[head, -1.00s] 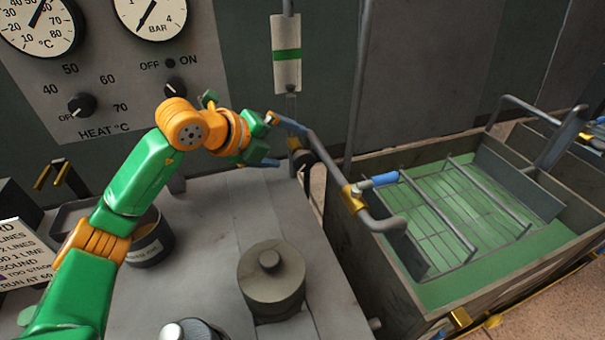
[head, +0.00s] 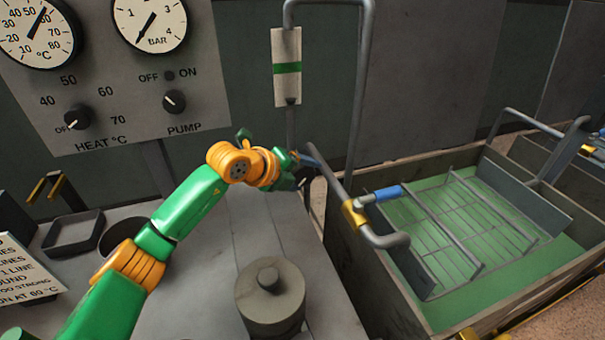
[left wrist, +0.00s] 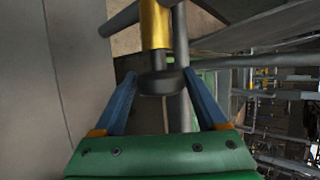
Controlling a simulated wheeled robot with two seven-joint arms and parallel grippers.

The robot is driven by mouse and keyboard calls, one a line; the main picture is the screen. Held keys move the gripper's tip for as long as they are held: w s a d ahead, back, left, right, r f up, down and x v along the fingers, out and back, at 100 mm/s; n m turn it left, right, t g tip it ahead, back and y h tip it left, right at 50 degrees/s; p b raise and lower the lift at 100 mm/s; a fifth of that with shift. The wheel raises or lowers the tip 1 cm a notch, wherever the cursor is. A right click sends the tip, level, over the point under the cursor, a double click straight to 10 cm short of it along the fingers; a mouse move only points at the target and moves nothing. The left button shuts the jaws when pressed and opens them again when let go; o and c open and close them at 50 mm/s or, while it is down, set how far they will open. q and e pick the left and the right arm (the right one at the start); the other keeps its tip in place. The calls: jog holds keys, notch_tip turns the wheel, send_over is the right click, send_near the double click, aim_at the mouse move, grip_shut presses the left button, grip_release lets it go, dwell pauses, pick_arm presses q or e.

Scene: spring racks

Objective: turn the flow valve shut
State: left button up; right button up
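A dark round knob (left wrist: 158,82) on a brass valve body (left wrist: 155,25) shows in the left wrist view; it looks like the flow valve. My left gripper (left wrist: 160,76) is open, with one blue finger on each side of the knob and a gap visible on both sides. In the head view my left gripper (head: 309,171) is below the flow tube with a green band (head: 286,68) and hides most of the knob there. A brass valve with a blue lever (head: 380,194) sits on the bent pipe to its right. My right gripper is out of view.
A grey lidded pot (head: 270,300) stands on the bench below my arm. A tank with a green floor and wire rack (head: 408,290) is at the right. The panel with gauges and the pump knob (head: 174,101) is behind. Upright pipes (head: 361,90) rise near the gripper.

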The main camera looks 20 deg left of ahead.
pick_arm(q)
jog(key=c, duration=0.8)
jog(key=shift+r+p, duration=0.2)
jog(key=shift+p, duration=0.45)
jog(key=shift+c, duration=0.2)
jog(key=shift+d+r+m+g+y+p, duration=0.15)
jog(key=shift+m+g+y+p, duration=0.15)
jog(key=shift+g+y+p, duration=0.7)
jog(key=shift+s+g+y+p, duration=0.1)
jog(key=shift+g+y+p, duration=0.3)
jog(key=shift+y+p, duration=0.3)
jog(key=shift+s+f+m+g+y+p, duration=0.1)
jog(key=shift+f+m+g+y+p, duration=0.15)
jog(key=shift+m+g+y+p, duration=0.05)
jog(key=shift+f+g+y, duration=0.15)
jog(key=shift+g+y, duration=0.25)
jog(key=shift+y, duration=0.1)
